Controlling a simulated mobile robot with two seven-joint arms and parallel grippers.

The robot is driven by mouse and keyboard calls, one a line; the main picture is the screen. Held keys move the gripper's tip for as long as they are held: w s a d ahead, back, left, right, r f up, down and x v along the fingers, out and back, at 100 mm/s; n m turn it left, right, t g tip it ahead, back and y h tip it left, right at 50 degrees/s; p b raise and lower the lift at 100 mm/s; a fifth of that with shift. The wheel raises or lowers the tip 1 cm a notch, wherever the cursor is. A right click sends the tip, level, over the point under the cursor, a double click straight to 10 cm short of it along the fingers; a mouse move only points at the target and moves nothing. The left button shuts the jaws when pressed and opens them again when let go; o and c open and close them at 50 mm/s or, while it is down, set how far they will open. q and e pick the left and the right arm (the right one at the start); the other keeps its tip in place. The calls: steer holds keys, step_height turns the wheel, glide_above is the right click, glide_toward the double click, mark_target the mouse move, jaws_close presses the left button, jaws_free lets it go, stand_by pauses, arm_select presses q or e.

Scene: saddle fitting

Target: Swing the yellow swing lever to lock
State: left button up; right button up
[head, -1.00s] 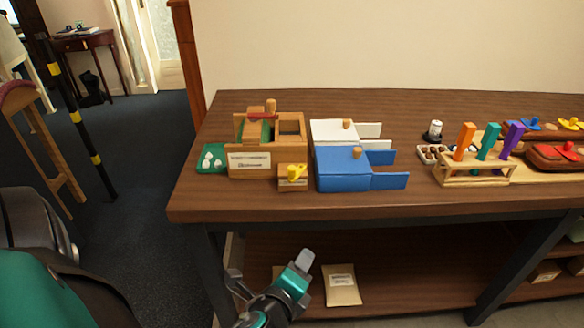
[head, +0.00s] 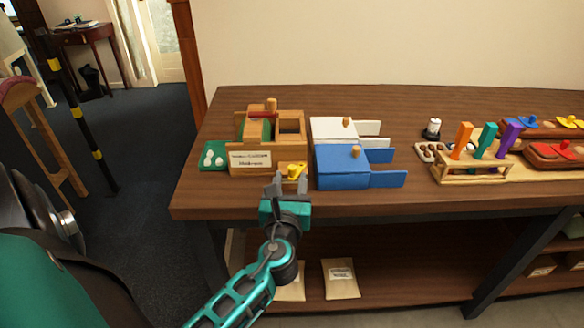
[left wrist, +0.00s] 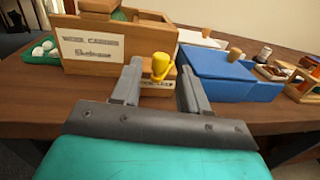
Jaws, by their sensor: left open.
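The yellow swing lever (head: 293,170) sits on top of a small wooden block at the front right of a wooden box (head: 250,162) with a white label. In the left wrist view the lever (left wrist: 160,66) shows a round upright knob, between and beyond my two fingers. My left gripper (head: 289,182) is open and empty, at the table's front edge just in front of the lever. It also shows in the left wrist view (left wrist: 157,88). The fingers appear apart from the lever. The lower part of the small block is partly hidden by my gripper. My right gripper is out of view.
A blue box (head: 341,168) with an open side panel stands close to the right of the lever, with a white box (head: 333,130) behind it. A green tray (head: 213,155) with white eggs lies left. A rack (head: 472,172) with coloured handles stands further right.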

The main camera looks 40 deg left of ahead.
mark_target(292, 174)
arm_select(q)
steer(key=shift+x, duration=2.15)
steer(key=shift+c, duration=0.2)
jaws_close()
